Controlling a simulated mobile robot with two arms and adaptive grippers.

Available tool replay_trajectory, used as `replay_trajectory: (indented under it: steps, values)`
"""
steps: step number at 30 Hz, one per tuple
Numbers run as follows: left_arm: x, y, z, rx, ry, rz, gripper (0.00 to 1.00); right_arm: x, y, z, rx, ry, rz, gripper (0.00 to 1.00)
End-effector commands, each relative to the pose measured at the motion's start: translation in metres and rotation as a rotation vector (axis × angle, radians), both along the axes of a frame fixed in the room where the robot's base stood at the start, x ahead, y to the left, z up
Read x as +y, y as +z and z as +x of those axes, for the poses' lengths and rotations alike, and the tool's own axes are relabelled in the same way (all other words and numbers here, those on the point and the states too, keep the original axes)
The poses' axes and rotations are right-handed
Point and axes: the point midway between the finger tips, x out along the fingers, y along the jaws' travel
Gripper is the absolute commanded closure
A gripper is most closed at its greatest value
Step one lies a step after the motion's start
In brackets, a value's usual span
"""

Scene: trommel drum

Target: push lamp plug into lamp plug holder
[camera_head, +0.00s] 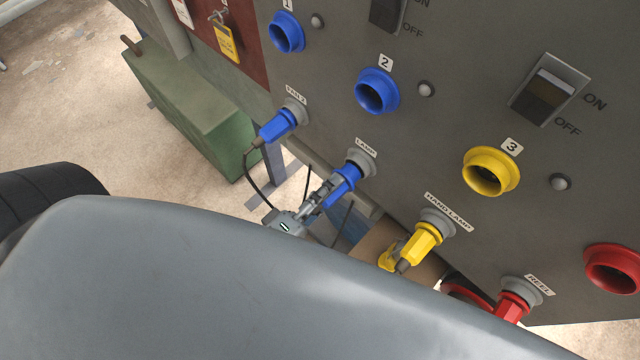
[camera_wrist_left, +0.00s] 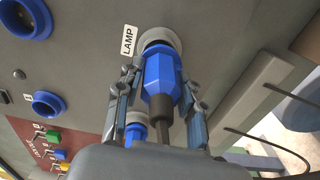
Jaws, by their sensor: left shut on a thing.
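The blue lamp plug (camera_head: 340,188) is at the grey lamp plug holder (camera_head: 362,162) under the "LAMP" label. My left gripper (camera_head: 328,192) is shut on the plug from below. In the left wrist view, the fingers of the left gripper (camera_wrist_left: 155,92) stand on both sides of the lamp plug (camera_wrist_left: 160,80). The plug's front end meets the lamp plug holder (camera_wrist_left: 158,38), and its dark cable runs back toward the wrist. I cannot tell how deep the plug sits. My right gripper is not in view.
A blue FAN 2 plug (camera_head: 277,126) is close by on the left. A yellow hand lamp plug (camera_head: 420,244) and red reel plug (camera_head: 512,305) are on the right. Blue, yellow and red sockets line the grey panel (camera_head: 450,120). My large grey arm link covers the lower picture.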

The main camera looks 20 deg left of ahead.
Motion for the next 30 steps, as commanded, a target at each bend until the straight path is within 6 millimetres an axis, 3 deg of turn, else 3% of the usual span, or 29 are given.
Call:
replay_trajectory:
  steps: [9, 30]
  values:
    - [-0.0046, 0.0009, 0.0133, -0.001, 0.001, 0.0, 1.0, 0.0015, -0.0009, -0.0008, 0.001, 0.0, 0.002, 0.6]
    - [-0.0047, 0.0012, 0.0134, -0.001, 0.001, 0.0, 1.0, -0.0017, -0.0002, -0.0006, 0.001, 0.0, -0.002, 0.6]
